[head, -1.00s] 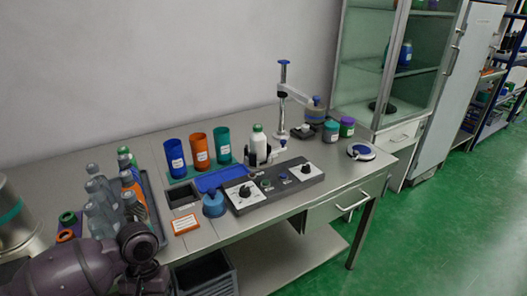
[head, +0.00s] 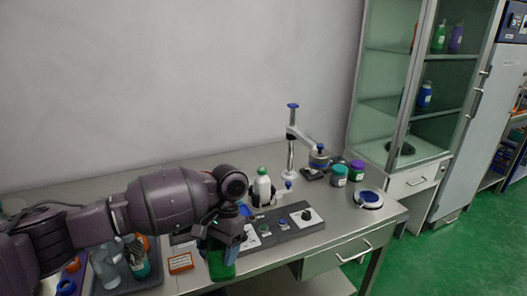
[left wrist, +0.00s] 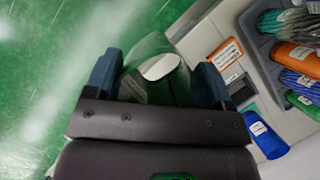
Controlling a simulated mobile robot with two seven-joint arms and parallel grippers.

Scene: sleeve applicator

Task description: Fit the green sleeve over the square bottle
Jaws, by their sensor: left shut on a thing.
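My left gripper (head: 228,236) is shut on a green sleeve (head: 221,263) and holds it past the front edge of the bench. In the left wrist view the sleeve, with a pale oval on it (left wrist: 160,67), sits between the two fingers (left wrist: 160,80). A white bottle with a green cap (head: 263,189) stands upright in a dark holder behind the control panel. It is apart from the sleeve, farther back and to the right. I cannot tell whether its body is square. My right gripper is not in view.
The grey control panel (head: 287,229) with knobs lies between the sleeve and the bottle. A post with a blue top (head: 292,140) stands behind. Teal (head: 339,175) and purple-lidded (head: 356,171) jars are to the right. An orange-framed card (head: 180,263) and a bottle tray are left.

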